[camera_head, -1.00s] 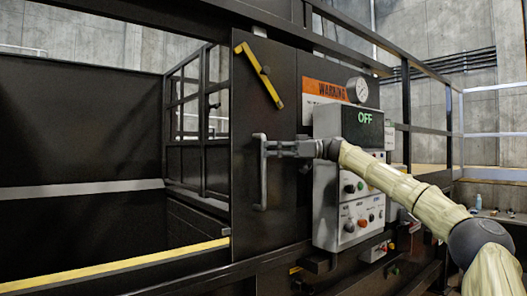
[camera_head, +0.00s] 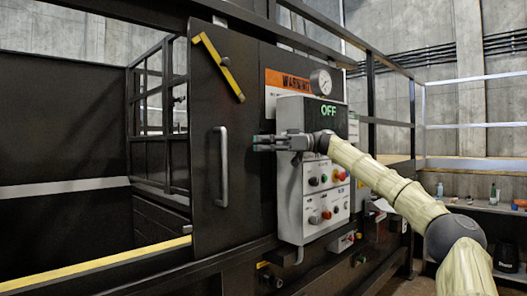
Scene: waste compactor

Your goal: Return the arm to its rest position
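My arm (camera_head: 385,185), in a cream sleeve, reaches in from the lower right. My gripper (camera_head: 258,143) is at its end, in front of the left edge of the control box (camera_head: 290,190). Its two fingers point left with a small gap between them, and nothing shows in them. The grey vertical door handle (camera_head: 223,165) is to the left of the fingertips, apart from them. The dark door panel (camera_head: 206,130) carries a yellow diagonal bar (camera_head: 217,66).
The control box has several buttons and a green "OFF" display (camera_head: 328,110). A pressure gauge (camera_head: 320,82) and an orange warning sign (camera_head: 288,82) are above it. Railings (camera_head: 470,127) and a shelf with small items (camera_head: 480,205) stand at right. A yellow-edged ledge (camera_head: 100,264) runs lower left.

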